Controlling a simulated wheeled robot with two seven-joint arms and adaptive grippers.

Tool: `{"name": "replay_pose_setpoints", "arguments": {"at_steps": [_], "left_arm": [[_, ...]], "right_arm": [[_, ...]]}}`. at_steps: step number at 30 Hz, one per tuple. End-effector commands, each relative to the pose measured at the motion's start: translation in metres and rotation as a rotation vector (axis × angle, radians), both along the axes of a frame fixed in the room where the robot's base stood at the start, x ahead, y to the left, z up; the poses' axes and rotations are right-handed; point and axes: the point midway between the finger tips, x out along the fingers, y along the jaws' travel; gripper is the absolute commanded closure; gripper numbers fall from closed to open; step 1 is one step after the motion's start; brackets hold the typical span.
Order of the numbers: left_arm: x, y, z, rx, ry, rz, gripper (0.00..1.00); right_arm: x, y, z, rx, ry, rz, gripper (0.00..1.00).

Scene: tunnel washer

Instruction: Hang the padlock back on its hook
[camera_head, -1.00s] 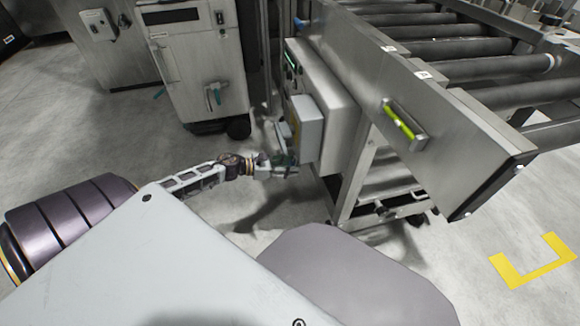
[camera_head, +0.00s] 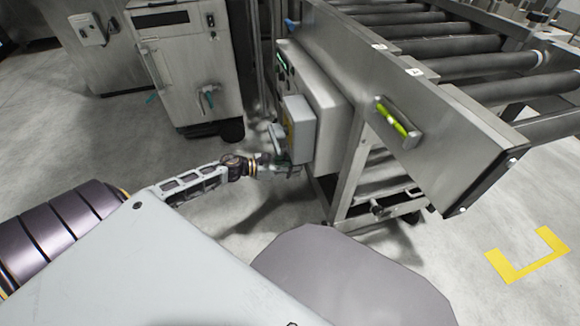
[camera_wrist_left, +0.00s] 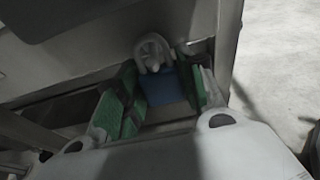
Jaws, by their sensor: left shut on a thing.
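In the left wrist view the padlock (camera_wrist_left: 166,88) has a blue body and a pale grey looped shackle pointing up. My left gripper (camera_wrist_left: 158,92), with green finger pads, is shut on the blue body. In the head view my left gripper (camera_head: 284,168) is just below the grey switch box (camera_head: 300,132) on the conveyor's side. The padlock is too small and covered to make out there. I cannot pick out the hook for certain in either view. My right gripper is not in view.
The roller conveyor (camera_head: 445,120) fills the upper right, with a yellow-green bar (camera_head: 398,118) on its side panel. A grey cabinet (camera_head: 188,75) stands behind at the upper left. Grey floor is clear around a yellow floor mark (camera_head: 527,258).

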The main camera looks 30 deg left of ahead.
Motion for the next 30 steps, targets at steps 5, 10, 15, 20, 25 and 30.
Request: {"name": "replay_pose_setpoints", "arguments": {"at_steps": [5,10,15,20,25,30], "left_arm": [[0.0039,-0.0024,-0.0054,0.000,-0.002,0.001,0.87],[0.0057,-0.0041,-0.0085,0.000,-0.001,0.001,0.87],[0.0064,-0.0049,-0.0098,-0.001,0.000,0.001,0.87],[0.0065,-0.0051,-0.0098,0.000,-0.001,0.001,0.87],[0.0065,-0.0051,-0.0096,0.000,-0.001,0.001,0.87],[0.0065,-0.0050,-0.0096,-0.001,-0.001,0.000,0.87]], "right_arm": [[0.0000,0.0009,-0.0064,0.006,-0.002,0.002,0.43],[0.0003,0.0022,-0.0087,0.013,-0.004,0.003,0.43],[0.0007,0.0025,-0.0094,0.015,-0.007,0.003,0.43],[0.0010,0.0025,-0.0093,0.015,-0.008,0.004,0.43],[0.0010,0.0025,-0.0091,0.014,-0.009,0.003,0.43],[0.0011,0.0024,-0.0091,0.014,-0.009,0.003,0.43]]}}
